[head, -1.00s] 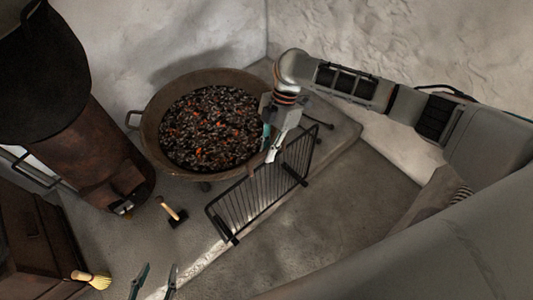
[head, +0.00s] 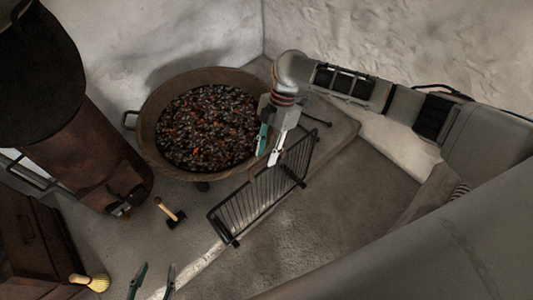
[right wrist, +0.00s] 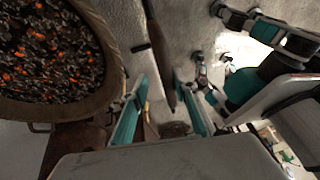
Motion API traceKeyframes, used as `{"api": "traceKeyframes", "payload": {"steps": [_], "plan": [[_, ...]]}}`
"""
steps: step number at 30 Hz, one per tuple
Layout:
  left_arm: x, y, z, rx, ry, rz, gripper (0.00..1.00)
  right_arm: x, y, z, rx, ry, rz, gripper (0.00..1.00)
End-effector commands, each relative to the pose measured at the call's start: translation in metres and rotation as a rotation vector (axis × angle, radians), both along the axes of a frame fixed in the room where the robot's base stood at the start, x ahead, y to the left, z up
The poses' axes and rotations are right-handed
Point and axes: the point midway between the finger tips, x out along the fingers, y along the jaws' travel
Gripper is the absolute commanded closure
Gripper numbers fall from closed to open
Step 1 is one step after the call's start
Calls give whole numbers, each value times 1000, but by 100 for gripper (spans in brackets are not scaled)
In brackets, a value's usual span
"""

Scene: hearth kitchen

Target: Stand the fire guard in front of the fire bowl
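The black barred fire guard (head: 262,188) stands upright on its feet, in front of the fire bowl (head: 143,140), on the bowl's lower-right side. The bowl holds dark coals with glowing orange bits and also shows in the right wrist view (right wrist: 110,85). My right gripper (head: 270,150) is open at the guard's upper edge, its two fingers apart. In the right wrist view a dark narrow bar, apparently the guard edge-on (right wrist: 160,60), runs between the open fingers (right wrist: 161,112); contact cannot be told. My left gripper (head: 154,282) is open and empty at the bottom edge of the head view.
A small wooden-handled hammer or brush (head: 171,214) lies left of the guard. A rusty stove (head: 90,150) stands at the left, with a dark chest (head: 35,235) and a straw brush (head: 92,282) below. The floor right of the guard (head: 330,225) is clear.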

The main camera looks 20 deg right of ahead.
Motion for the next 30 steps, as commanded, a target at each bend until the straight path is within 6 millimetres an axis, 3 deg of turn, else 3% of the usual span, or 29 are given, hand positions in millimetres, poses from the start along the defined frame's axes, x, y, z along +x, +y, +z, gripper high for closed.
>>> {"api": "traceKeyframes", "payload": {"steps": [1,6,13,19,30], "plan": [[4,1,6,2,-12,0,60,6,-4,16,-1,-13,-2,72],[6,4,10,11,-18,3,60,15,-15,50,-1,-17,-1,72],[1,7,7,17,-6,9,60,22,-28,86,1,-11,-1,72],[-7,8,1,17,13,14,60,25,-34,99,0,-4,0,72],[-7,9,-2,18,16,19,60,25,-35,100,1,-2,0,72]]}}
